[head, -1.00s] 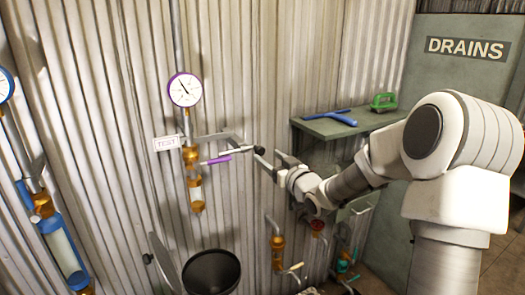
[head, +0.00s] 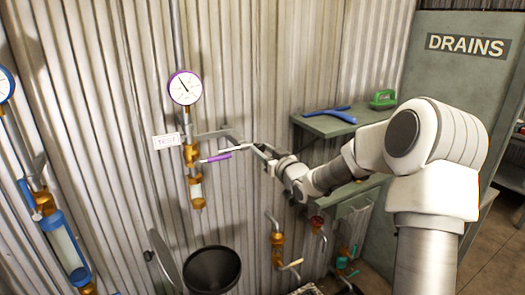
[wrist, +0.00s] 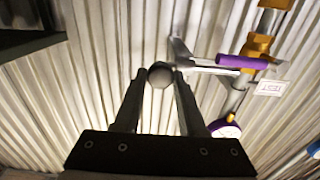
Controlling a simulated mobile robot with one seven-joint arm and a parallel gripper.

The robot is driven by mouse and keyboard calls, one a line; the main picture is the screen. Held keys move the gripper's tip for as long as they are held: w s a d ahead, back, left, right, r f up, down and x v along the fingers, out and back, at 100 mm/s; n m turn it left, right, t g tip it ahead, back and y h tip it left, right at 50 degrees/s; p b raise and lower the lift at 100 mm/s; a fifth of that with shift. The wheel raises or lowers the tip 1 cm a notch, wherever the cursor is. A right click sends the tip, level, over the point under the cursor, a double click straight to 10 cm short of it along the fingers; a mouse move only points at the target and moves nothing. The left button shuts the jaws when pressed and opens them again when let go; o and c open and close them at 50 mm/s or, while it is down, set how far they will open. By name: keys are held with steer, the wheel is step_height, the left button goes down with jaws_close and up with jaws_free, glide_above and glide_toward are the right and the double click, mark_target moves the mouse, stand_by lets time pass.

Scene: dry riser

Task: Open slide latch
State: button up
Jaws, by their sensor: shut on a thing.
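The slide latch shows in the head view as a grey rod (head: 240,148) beside a grey wall bracket (head: 217,134), close to the purple handle (head: 218,157) of the brass test valve. My gripper (head: 260,151) is at the rod's right end. In the wrist view a round grey knob (wrist: 160,76) sits between the tips of my gripper (wrist: 159,72), and the fingers are shut on it. The rod runs right from the knob towards the purple handle (wrist: 242,62). The knob is mostly hidden by my fingers in the head view.
A pressure gauge (head: 185,88) and a TEST sign (head: 167,141) are on the corrugated wall left of the latch. A green-grey shelf (head: 325,127) with a blue tool (head: 330,115) stands right. A dark bin (head: 212,269) is below. More brass valves (head: 277,242) are at lower right.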

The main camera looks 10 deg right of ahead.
jaws_close()
stand_by(0.8)
steer(key=w+d, duration=0.2)
steer(key=d, duration=0.3)
steer(key=shift+d, duration=0.4)
steer(key=o, duration=0.9)
jaws_free()
steer(key=shift+s, duration=0.1)
